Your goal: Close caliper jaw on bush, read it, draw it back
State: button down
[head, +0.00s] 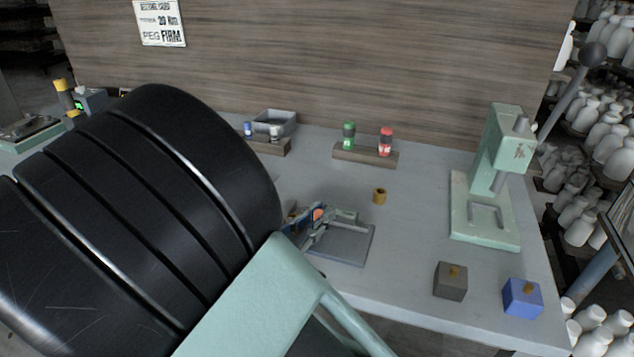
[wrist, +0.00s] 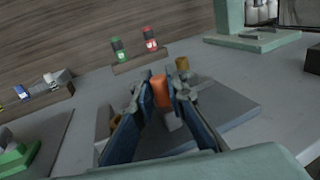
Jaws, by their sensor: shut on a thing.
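My gripper (wrist: 162,92) is shut on an orange piece (wrist: 161,88) at the grey caliper fixture. The gripper also shows in the head view (head: 319,216), low over the fixture's grey plate (head: 347,245). Part of the fixture is hidden by my fingers and arm, so I cannot tell how its jaw stands. A brass-coloured round part (wrist: 116,122) shows just left of my left finger in the wrist view, partly hidden. A separate brass bush (head: 380,196) stands upright on the bench behind the plate. It also shows in the wrist view (wrist: 182,64), just past my right finger.
A green press (head: 493,180) stands at the right. A grey block (head: 450,282) and a blue block (head: 522,299), each with a brass piece on top, are at the front right. Green and red bottles stand on a wooden rack (head: 350,153) at the back.

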jog(key=c, duration=2)
grip_release()
jog(key=shift+o, duration=0.2)
jog(key=shift+a, duration=0.15)
jog(key=v, duration=1.2)
